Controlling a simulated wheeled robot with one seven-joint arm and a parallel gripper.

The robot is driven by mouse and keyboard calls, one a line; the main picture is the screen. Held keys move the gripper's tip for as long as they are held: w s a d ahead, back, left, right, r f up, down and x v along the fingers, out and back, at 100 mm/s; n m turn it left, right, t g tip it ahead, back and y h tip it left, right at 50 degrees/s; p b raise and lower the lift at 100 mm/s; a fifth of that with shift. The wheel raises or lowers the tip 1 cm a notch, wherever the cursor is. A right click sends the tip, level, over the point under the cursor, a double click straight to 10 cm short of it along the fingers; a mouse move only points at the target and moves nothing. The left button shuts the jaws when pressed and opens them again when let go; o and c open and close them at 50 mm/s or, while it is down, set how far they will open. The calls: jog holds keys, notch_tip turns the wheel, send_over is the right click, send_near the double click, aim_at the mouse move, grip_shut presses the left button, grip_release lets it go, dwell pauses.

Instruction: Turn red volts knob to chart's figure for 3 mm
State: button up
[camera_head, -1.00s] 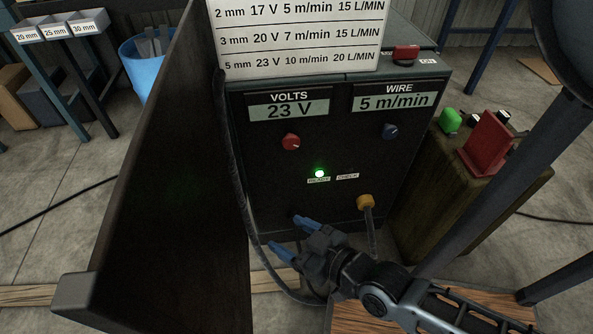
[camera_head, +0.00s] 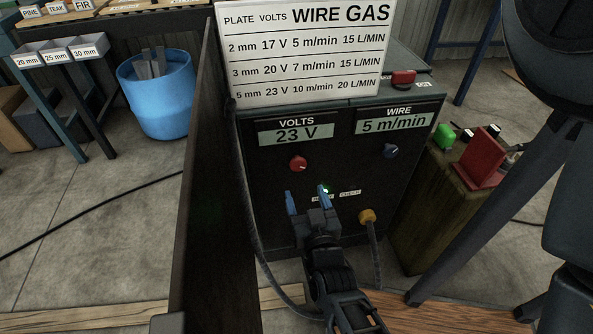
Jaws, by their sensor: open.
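The red volts knob (camera_head: 298,163) is on the dark front of the welding machine (camera_head: 270,215), under the volts display (camera_head: 295,133), which reads 23 V. The chart (camera_head: 303,50) above the machine lists 3 mm as 20 V, 7 m/min and 15 L/MIN. My gripper (camera_head: 307,198) is open, with its blue fingertips pointing up, below the knob in the picture. Nothing is between the fingers. The right finger partly covers the green lamp and its label.
The blue wire knob (camera_head: 390,151) sits under the wire display (camera_head: 396,120), which reads 5 m/min. A yellow connector (camera_head: 367,216) with a hose is at lower right. A dark panel (camera_head: 205,200) stands close on the left. A red switch (camera_head: 403,77) is on top.

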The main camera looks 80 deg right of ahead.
aim_at(299, 167)
jog(key=x, duration=0.8)
jog(key=shift+s+d+r, duration=0.1)
jog(key=shift+s+r, duration=0.05)
jog(key=shift+r, duration=0.25)
jog(key=shift+c, duration=0.2)
jog(key=c, duration=1)
jog(key=n+p, duration=0.1)
jog(key=n, duration=0.2)
jog(key=shift+p, duration=0.3)
jog(key=shift+n, duration=2.4)
